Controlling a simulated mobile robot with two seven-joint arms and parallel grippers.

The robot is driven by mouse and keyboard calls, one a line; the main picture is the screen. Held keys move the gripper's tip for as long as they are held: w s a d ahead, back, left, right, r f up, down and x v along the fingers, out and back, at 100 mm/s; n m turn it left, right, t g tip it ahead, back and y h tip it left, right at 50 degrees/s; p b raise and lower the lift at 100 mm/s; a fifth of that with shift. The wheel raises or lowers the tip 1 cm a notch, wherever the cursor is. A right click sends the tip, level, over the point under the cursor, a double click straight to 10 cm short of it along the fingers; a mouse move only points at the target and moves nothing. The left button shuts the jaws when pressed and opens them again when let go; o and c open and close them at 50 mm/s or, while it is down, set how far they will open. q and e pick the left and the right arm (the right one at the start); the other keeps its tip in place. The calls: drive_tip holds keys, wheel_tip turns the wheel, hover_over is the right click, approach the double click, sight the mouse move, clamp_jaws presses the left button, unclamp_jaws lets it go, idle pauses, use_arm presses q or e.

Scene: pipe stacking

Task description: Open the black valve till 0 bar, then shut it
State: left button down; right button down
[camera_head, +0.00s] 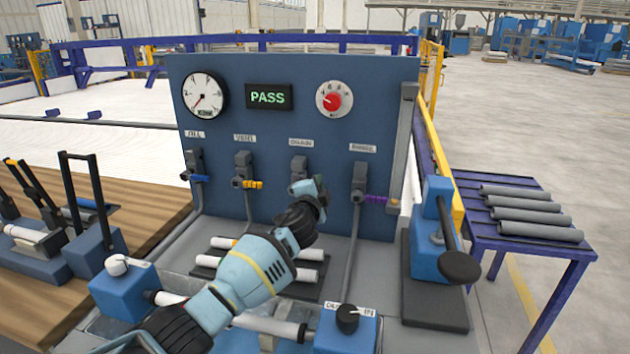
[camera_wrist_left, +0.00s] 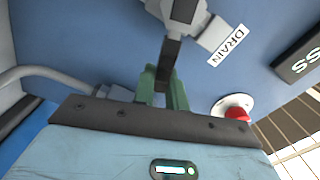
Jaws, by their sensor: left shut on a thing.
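The black valve is the one labelled DRAIN on the blue panel; its grey body (camera_head: 299,166) shows in the head view, with its handle hidden behind my gripper. In the left wrist view the black handle (camera_wrist_left: 170,55) points down from the valve body, between the green fingers. My left gripper (camera_head: 307,188) is shut on this handle; its fingers also show in the left wrist view (camera_wrist_left: 163,88). The round pressure gauge (camera_head: 204,96) has its red needle pointing to the lower left; its numbers are too small to read. My right gripper is not in view.
A blue-handled valve (camera_head: 196,177) and yellow-handled valve (camera_head: 246,183) stand left of the black one, a purple-handled valve (camera_head: 374,198) right. A display (camera_head: 269,97) reads PASS, beside a red knob (camera_head: 333,101). Grey pipes (camera_head: 525,215) lie on a side table.

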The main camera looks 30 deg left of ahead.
use_arm(q)
drive_tip(key=shift+d+f+m, duration=0.1)
drive_tip(key=shift+f+m, duration=0.45)
drive_tip(key=shift+m, duration=0.4)
drive_tip(key=shift+d+f+m, duration=0.1)
drive_tip(key=shift+f+m, duration=0.45)
drive_tip(key=shift+m, duration=0.4)
drive_tip(key=c, duration=1.4)
unclamp_jaws()
drive_tip(key=shift+f, duration=0.1)
drive_tip(key=shift+c, duration=0.2)
drive_tip(key=p+v, duration=0.1)
drive_tip(key=v, duration=0.6)
drive_tip(key=shift+s, duration=0.4)
